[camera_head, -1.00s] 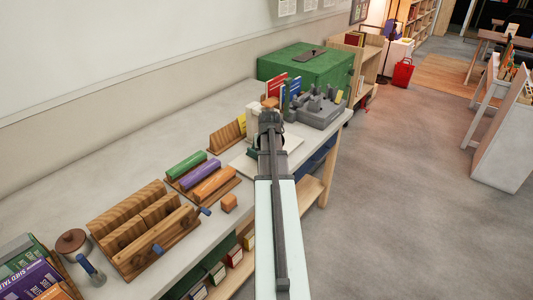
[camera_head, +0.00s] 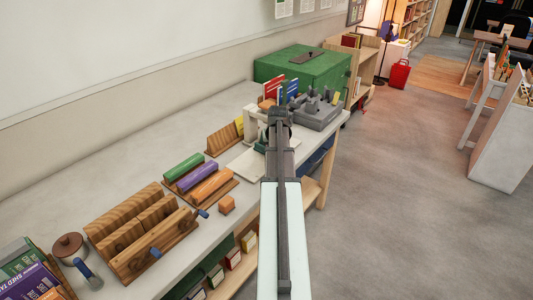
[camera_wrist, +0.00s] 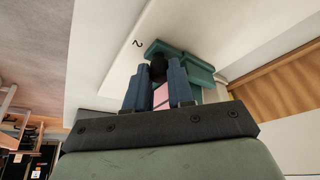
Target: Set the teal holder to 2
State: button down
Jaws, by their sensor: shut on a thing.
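In the wrist view the teal holder (camera_wrist: 205,72) lies on a white board (camera_wrist: 112,60). A black figure 2 (camera_wrist: 137,43) is printed on the board, just left of the holder's end. My gripper (camera_wrist: 158,75) has its two blue fingers shut on the holder's dark knob (camera_wrist: 158,66). A pink patch shows between the fingers. In the head view the arm hides most of the holder and the fingertips; a bit of teal (camera_head: 261,147) shows left of the arm, above the pale board (camera_head: 246,167).
Wooden racks with green, purple and orange blocks (camera_head: 205,183) stand left of the board. A grey device (camera_head: 318,110) and a green box (camera_head: 303,69) stand behind. The table's rear left is clear.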

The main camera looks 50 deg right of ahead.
jog(key=shift+d, duration=0.55)
jog(key=c, duration=1.3)
grip_release()
jog(key=shift+o, duration=0.2)
jog(key=shift+a+r, duration=0.1)
jog(key=shift+r, duration=0.15)
jog(key=v, duration=1.3)
jog(key=shift+r, duration=0.15)
jog(key=shift+s, duration=0.15)
